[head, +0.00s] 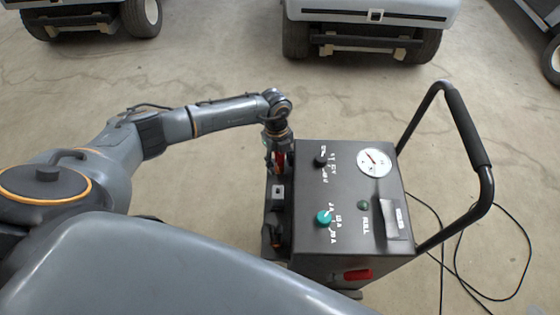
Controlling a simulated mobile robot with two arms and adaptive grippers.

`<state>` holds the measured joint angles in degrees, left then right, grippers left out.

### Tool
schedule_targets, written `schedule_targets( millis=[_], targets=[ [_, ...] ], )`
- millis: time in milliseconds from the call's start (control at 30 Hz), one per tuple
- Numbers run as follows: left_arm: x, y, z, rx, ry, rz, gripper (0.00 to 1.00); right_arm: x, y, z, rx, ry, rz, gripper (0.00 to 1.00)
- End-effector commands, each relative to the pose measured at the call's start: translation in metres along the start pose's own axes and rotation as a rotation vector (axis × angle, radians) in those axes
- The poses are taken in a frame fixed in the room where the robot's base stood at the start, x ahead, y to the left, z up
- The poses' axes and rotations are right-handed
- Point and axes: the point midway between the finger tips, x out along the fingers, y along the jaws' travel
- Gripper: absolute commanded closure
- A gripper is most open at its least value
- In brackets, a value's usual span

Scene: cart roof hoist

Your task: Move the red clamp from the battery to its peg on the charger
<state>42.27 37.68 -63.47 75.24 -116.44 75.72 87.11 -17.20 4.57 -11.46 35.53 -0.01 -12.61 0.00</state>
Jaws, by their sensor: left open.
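The charger (375,220) is a dark grey box with a dial, knobs and a black push handle. A narrow ledge (275,215) runs along its left side. The red clamp (281,160) shows as a small patch of red at the far end of this ledge. My left gripper (279,165) points down over it, open, with its fingers around or right beside the red; I cannot tell whether they touch. The peg is hidden by the gripper. A battery cannot be made out. My right gripper is not in view.
A dark clamp-like part (274,236) sits at the near end of the ledge. A red part (357,274) is on the charger's near face. Black cables (455,262) lie on the floor at right. Parked carts (370,25) stand at the back. The floor between is clear.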

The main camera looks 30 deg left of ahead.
Motion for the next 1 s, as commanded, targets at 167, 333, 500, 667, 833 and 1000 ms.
schedule_targets(
  millis=[167,333,500,667,833,1000],
  targets=[
    [-0.007,0.0,0.001,0.0,0.0,-0.001,0.54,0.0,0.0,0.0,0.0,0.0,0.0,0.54],
    [-0.036,-0.001,0.001,0.001,-0.003,-0.004,0.54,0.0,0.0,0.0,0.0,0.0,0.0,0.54],
    [-0.074,-0.001,0.001,0.001,-0.002,-0.003,0.54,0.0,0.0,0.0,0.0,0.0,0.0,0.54],
    [-0.102,0.0,0.001,0.0,-0.002,-0.002,0.54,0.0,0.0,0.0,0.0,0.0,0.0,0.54],
    [-0.117,0.0,0.0,0.001,0.0,-0.001,0.54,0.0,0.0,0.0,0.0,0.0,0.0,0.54],
    [-0.12,0.0,0.0,0.0,0.0,0.001,0.54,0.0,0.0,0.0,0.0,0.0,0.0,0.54]
  ],
)
